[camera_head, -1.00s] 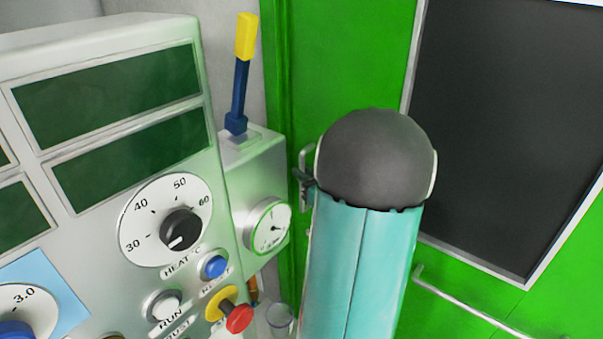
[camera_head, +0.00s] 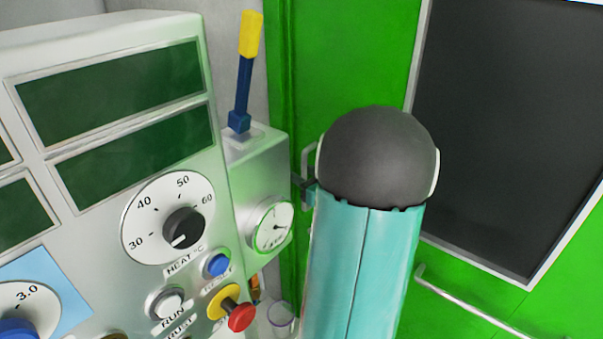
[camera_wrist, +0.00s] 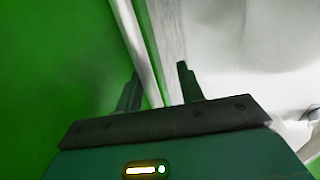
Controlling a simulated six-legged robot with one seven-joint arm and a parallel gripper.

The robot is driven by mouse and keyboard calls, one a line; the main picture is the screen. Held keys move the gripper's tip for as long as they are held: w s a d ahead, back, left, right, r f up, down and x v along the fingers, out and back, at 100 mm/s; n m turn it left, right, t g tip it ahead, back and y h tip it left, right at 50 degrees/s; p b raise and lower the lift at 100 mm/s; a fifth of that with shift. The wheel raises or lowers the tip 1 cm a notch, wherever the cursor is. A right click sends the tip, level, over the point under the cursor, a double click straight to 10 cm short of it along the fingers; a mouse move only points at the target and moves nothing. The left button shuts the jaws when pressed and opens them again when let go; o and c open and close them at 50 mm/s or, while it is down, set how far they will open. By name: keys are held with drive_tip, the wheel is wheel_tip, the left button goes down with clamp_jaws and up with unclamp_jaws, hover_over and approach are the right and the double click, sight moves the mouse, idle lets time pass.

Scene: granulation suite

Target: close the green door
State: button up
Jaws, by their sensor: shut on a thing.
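The green door (camera_head: 365,60) fills the right of the head view, with a dark window panel in a pale frame. Its pale grey handle (camera_head: 307,160) shows near the door's left edge, partly hidden behind my arm. My gripper (camera_wrist: 158,82) has a dark finger on each side of a pale upright bar in the wrist view. This bar looks like the handle, and my gripper is shut on it. In the head view my arm hides most of the gripper. I cannot tell how far the door stands from its frame.
A grey control panel (camera_head: 75,225) with dials and buttons stands close on the left. Beside it is a gauge box (camera_head: 245,165) with a yellow-tipped blue lever (camera_head: 245,75). A pale rail (camera_head: 470,305) crosses the door low on the right.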

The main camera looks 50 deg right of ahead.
drive_tip(key=v, duration=1.3)
drive_tip(key=shift+s, duration=0.35)
